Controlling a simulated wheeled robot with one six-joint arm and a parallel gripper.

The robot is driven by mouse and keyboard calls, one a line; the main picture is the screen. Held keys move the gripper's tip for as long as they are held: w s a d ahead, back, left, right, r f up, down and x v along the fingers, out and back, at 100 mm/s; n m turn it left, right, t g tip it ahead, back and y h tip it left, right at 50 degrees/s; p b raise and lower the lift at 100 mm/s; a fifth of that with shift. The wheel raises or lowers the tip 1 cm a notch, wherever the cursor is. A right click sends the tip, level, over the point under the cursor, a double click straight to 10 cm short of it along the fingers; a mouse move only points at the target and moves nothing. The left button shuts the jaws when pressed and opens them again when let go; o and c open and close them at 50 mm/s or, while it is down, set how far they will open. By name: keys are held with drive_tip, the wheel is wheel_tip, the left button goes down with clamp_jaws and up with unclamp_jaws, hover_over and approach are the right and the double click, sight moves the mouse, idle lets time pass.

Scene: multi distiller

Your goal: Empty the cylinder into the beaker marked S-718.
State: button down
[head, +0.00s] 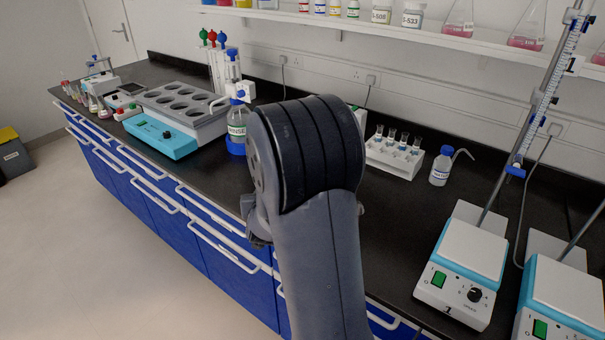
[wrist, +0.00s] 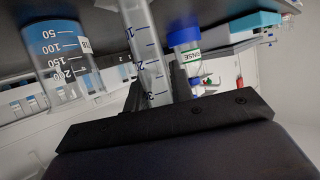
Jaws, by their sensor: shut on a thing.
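My gripper is hidden behind my own arm in the head view. In the wrist view, which is turned over, my gripper (wrist: 156,82) is shut on a clear graduated cylinder (wrist: 146,52) with marks 1, 2 and 3. Whether the cylinder holds liquid is unclear. A clear beaker (wrist: 68,72) with marks from 50 to 200 is to the left of the cylinder, apart from it. No S-718 label can be read in either view.
A white tube rack (head: 394,156), a small wash bottle (head: 441,167) and a stirrer hotplate (head: 462,262) stand to the right. A burette (head: 540,95) rises above the hotplate.

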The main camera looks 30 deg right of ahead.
drive_tip(key=shift+w+d, duration=0.2)
drive_tip(key=shift+w, duration=0.2)
drive_tip(key=shift+s+r+b, duration=0.1)
drive_tip(key=shift+b, duration=0.25)
